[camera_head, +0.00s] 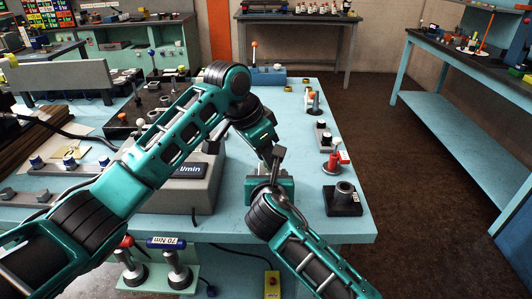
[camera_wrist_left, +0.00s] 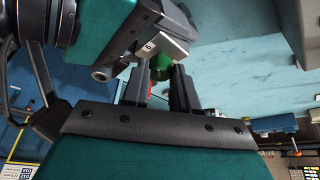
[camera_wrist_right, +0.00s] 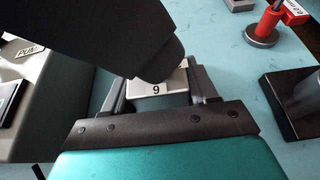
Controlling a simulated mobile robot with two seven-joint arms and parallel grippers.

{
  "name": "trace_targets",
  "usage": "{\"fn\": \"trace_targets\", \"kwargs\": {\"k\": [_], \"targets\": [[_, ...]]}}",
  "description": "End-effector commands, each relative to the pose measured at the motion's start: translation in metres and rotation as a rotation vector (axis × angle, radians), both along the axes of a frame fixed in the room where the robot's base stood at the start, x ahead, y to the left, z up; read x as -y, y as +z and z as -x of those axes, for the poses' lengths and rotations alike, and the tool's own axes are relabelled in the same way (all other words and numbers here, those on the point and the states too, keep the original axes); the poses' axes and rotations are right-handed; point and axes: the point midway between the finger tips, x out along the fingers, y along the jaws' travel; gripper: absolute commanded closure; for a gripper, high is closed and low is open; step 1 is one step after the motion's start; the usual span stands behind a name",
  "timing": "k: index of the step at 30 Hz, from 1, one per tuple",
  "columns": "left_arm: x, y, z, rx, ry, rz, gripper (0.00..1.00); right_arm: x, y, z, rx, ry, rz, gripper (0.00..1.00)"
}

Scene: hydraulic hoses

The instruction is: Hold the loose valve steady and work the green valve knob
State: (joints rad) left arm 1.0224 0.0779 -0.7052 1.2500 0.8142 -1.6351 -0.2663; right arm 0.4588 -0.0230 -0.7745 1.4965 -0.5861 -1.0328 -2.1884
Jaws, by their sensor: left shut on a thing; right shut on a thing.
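The loose valve is a pale block with a numbered label. In the right wrist view its body (camera_wrist_right: 160,86) sits between the fingers of my right gripper (camera_wrist_right: 158,92), which is shut on it. The left wrist view shows its labelled end (camera_wrist_left: 168,46). The green valve knob (camera_wrist_left: 162,68) lies between the fingers of my left gripper (camera_wrist_left: 160,85), which is shut on it. The two grippers meet closely above the table's near part in the head view, where they largely hide the valve and knob. My dark arm part covers part of the valve in the right wrist view.
A grey box marked l/min (camera_head: 187,171) stands just left of the grippers. A black fitting (camera_head: 343,199) and a red-topped part (camera_head: 333,161) stand to the right on the light blue table (camera_head: 340,226). The brown floor (camera_head: 412,190) beyond its right edge is clear.

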Motion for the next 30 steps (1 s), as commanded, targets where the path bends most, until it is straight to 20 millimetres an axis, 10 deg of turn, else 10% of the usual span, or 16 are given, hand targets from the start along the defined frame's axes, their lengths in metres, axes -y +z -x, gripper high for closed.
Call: {"fn": "trace_targets", "kwargs": {"k": [1,2,9,20,30], "targets": [[0.0,0.0,0.0,0.001,0.0,0.001,1.0,0.001,-0.001,0.0,-0.002,-0.001,-0.001,0.87],[0.0,0.0,0.0,0.001,0.0,0.001,0.7,0.001,-0.001,0.0,-0.002,-0.001,-0.001,0.87],[0.0,0.0,0.0,0.001,-0.001,0.001,0.47,0.001,-0.001,0.0,-0.002,-0.001,-0.001,0.87],[-0.002,0.007,0.001,0.002,-0.001,0.001,0.46,0.001,-0.001,0.0,-0.002,-0.001,0.0,0.87],[-0.024,0.068,0.014,0.005,-0.001,0.001,0.46,0.001,-0.001,0.0,-0.002,-0.001,0.0,0.87]]}}
